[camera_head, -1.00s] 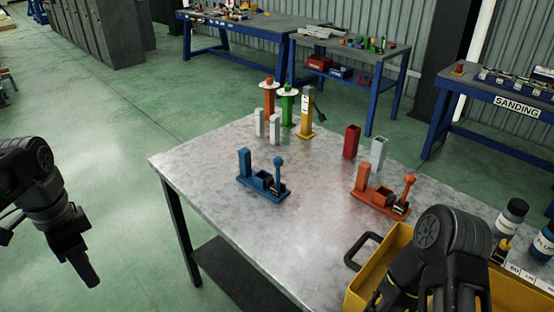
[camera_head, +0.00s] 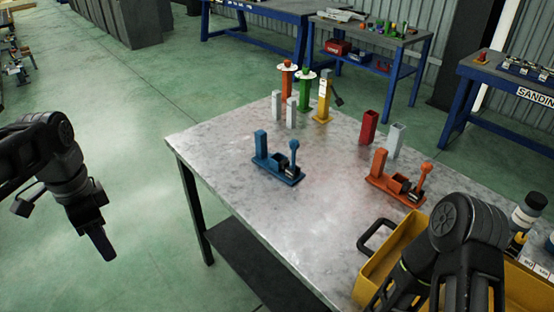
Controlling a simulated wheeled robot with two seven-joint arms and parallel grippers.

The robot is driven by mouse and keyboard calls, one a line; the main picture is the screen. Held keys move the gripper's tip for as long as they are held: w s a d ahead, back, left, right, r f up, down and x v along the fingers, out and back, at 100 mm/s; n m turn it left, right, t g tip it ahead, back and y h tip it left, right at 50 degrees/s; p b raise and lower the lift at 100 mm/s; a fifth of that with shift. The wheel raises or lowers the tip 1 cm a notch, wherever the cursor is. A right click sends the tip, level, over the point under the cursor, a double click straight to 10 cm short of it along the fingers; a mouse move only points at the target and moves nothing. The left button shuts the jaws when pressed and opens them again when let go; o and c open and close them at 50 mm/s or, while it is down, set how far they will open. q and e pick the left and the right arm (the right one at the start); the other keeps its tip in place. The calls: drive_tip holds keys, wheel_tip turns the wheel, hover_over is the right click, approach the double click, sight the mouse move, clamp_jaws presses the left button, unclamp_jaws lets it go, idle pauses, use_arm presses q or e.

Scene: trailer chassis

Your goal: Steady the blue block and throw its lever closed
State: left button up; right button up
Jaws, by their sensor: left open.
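The blue block (camera_head: 276,172) sits on the metal table. It has a tall post at its left end, a small open box in the middle and a lever (camera_head: 293,156) with a round knob at its right end. The lever stands roughly upright. My left gripper (camera_head: 104,242) is open and empty, hanging over the floor left of the table, well apart from the block. Its fingers show edge-on. My right arm is at the lower right over the yellow tray; its gripper is out of the frame.
A similar orange block (camera_head: 396,183) stands to the right. Red (camera_head: 368,127) and light grey (camera_head: 396,140) posts stand behind it. Orange, green and yellow stands (camera_head: 323,102) and two white posts are at the back. A yellow tray (camera_head: 372,276) fills the front right. Clear tabletop surrounds the blue block.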

drive_tip(key=shift+o, duration=0.8)
drive_tip(key=o, duration=0.6)
drive_tip(key=shift+c, duration=0.2)
use_arm(q)
drive_tip(key=w+d+f+n+h, duration=0.1)
drive_tip(key=d+f+n+h, duration=0.1)
drive_tip(key=d+f, duration=0.85)
drive_tip(key=w+d+f+n+h, duration=0.15)
drive_tip(key=d+f, duration=0.45)
drive_tip(key=f, duration=0.9)
drive_tip(key=s+d+f+n, duration=0.4)
drive_tip(key=s+d+f, duration=0.1)
drive_tip(key=s+f, duration=0.2)
drive_tip(key=s+d+f+n, duration=0.4)
drive_tip(key=s+d+f, duration=0.1)
drive_tip(key=s+f, duration=0.3)
drive_tip(key=shift+s+d+f+t+h, duration=0.2)
drive_tip(key=shift+f+t+h, duration=0.1)
drive_tip(key=shift+h, duration=0.05)
drive_tip(key=shift+c, duration=0.3)
